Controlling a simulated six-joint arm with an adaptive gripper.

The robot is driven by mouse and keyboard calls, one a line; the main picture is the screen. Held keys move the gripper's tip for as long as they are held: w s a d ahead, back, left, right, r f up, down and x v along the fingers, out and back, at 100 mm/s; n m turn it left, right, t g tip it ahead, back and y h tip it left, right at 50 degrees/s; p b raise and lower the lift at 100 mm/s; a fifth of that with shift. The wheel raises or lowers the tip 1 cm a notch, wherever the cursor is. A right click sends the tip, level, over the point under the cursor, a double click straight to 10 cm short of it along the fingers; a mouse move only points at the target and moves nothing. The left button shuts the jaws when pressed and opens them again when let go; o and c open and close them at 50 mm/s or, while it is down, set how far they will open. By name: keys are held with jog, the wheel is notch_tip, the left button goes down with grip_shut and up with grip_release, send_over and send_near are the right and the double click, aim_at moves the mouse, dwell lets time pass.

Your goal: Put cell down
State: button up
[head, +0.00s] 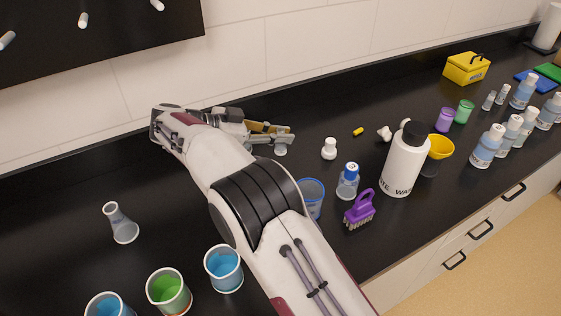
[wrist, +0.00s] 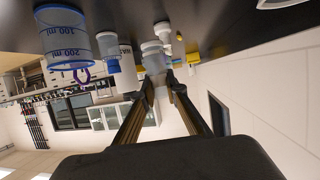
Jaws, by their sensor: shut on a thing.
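The cell (head: 280,150), a small clear, whitish piece, shows under the fingertips of my gripper (head: 286,137) in the head view. My gripper is shut on it, low over the black bench near the wall. In the wrist view, which is upside down, the cell (wrist: 152,50) sits at the fingertips (wrist: 164,78). My fingers hide part of it in the head view. I cannot tell whether its base touches the bench.
A white-capped small bottle (head: 329,149) stands right of my gripper. A blue-rimmed beaker (head: 312,197), blue-capped bottle (head: 347,184), purple brush (head: 359,211) and white wash bottle (head: 403,162) stand nearer the front. A flask (head: 122,225) stands left. The bench near the wall is mostly clear.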

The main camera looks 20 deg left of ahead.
jog(key=shift+f, duration=1.5)
jog(key=shift+f, duration=2.5)
jog(key=shift+f, duration=0.1)
jog(key=o, duration=0.8)
jog(key=shift+v, duration=6)
